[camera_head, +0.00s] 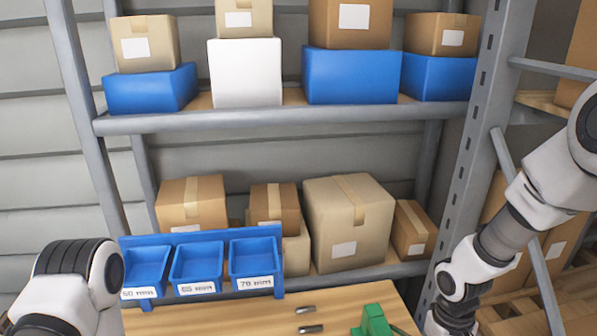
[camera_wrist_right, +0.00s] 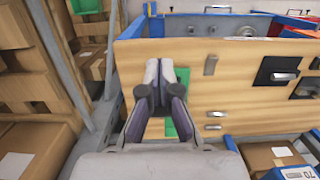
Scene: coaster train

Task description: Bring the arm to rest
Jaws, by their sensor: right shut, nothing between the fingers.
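My right gripper (camera_wrist_right: 165,66) shows in the right wrist view with its fingers together and nothing between them. It is in front of a wooden surface (camera_wrist_right: 238,97), with parts of a green object (camera_wrist_right: 182,76) showing behind and beside the fingers. I cannot tell whether the gripper touches anything. In the head view my right arm (camera_head: 500,235) comes in from the right and bends down to the bottom edge; its gripper is out of that picture. My left arm (camera_head: 75,285) shows at the lower left, and its gripper is not in view.
In the head view, a blue rack with three labelled bins (camera_head: 200,238) stands at the back of a wooden bench (camera_head: 215,318). A green object (camera_head: 375,321) sits near the right arm. A shelf (camera_head: 290,118) with boxes stands behind; its upright (camera_head: 468,140) is close to the right arm.

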